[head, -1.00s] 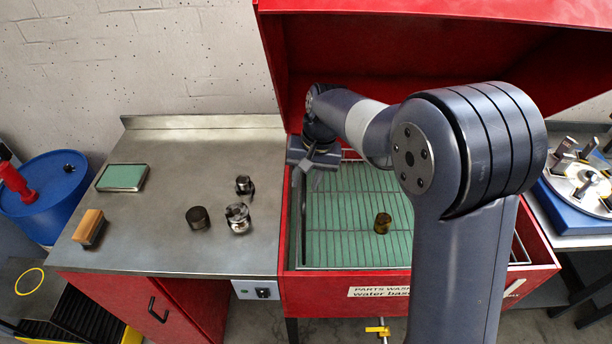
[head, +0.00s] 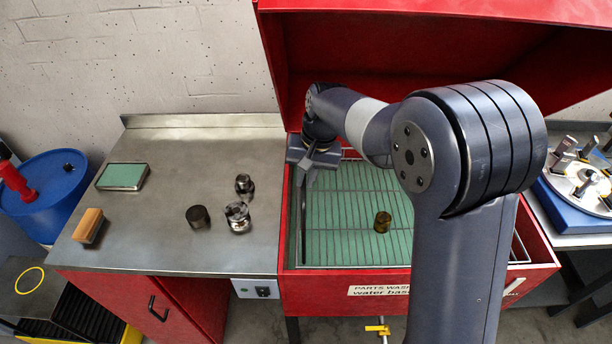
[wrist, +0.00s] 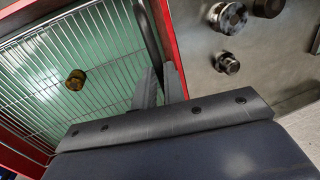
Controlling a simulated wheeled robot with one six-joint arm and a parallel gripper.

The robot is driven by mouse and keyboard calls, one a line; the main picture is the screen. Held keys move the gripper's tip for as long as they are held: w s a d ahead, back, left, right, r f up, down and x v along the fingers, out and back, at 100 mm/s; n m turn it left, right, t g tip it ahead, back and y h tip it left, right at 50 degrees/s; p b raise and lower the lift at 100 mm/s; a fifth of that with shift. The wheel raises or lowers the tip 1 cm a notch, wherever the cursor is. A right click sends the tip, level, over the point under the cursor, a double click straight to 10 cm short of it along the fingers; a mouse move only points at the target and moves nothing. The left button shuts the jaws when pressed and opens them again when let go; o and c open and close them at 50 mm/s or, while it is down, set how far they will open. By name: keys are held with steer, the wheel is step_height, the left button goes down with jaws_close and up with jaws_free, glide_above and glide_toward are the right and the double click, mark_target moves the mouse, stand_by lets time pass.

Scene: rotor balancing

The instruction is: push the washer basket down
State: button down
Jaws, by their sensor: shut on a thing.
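The wire washer basket (head: 345,258) sits in the red washer tank over a green bottom. A brown cylindrical part (head: 382,222) stands in it and also shows in the wrist view (wrist: 76,80). My gripper (head: 308,172) is at the tank's left rim, near the back. In the wrist view my gripper (wrist: 161,86) is shut on a dark bar, the basket handle (wrist: 149,35), which runs along the basket's side by the red wall. In the head view the handle (head: 303,215) hangs below my fingers. The right part of the basket is hidden by my arm.
A steel bench (head: 150,240) on the left holds several dark metal parts, a green-topped box (head: 122,176) and a brush (head: 88,225). The red lid (head: 420,50) stands open above the tank. A balancing fixture (head: 580,180) is at the right.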

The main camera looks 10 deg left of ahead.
steer(key=shift+f, duration=0.1)
step_height(320, 180, down, 17)
steer(key=b, duration=1.1)
steer(key=shift+f, duration=0.15)
steer(key=c, duration=1.7)
jaws_free()
steer(key=shift+f, duration=0.1)
steer(key=shift+o, duration=1.1)
step_height(320, 180, up, 11)
steer(key=d, duration=0.2)
steer(key=shift+w, duration=0.3)
